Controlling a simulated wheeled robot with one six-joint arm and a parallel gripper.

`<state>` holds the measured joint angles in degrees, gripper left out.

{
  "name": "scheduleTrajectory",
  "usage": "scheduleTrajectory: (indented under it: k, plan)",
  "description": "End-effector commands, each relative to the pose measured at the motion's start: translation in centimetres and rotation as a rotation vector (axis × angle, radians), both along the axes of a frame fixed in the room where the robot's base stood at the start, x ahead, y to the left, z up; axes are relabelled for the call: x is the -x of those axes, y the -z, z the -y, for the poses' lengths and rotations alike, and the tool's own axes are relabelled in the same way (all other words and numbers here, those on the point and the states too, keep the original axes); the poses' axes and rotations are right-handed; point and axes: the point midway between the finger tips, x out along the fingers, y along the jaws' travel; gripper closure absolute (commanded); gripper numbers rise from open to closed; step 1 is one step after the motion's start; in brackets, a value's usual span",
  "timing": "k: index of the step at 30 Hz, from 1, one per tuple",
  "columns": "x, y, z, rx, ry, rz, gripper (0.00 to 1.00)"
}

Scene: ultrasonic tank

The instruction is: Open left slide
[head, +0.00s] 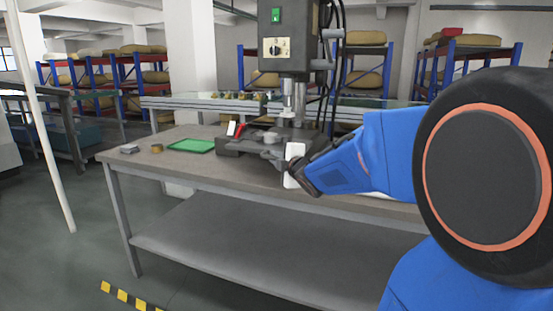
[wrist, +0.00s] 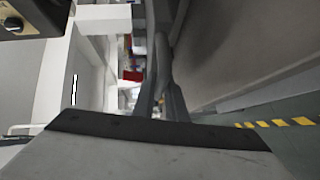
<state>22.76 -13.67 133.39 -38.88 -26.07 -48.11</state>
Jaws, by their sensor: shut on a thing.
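A machine with a grey upright head (head: 287,45) stands on the workbench, with a dark grey base (head: 240,143) below it. My gripper (head: 296,166) is at the right front of this base, beside a white upright piece (head: 294,152). In the wrist view, a narrow grey bar-like part (wrist: 163,62) runs up from my gripper, which is shut on it. The hold itself is largely hidden in the head view. I cannot tell which part of the machine is the left slide or how far it stands open.
The grey workbench (head: 140,168) is mostly bare at its front left. A green tray (head: 191,146) and small items lie there. A red-handled item (head: 239,130) lies by the base. Shelves with sacks (head: 365,80) stand behind. Yellow-black tape (head: 122,296) marks the floor.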

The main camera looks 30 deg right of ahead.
Motion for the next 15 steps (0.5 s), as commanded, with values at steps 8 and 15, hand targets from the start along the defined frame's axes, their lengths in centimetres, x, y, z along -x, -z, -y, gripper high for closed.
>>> scheduleTrajectory:
  k: [8,15]
  plan:
    - [-0.03,0.01,0.06,0.0,0.001,0.0,0.7]
    - [0.17,-0.05,0.03,0.001,0.001,0.0,0.7]
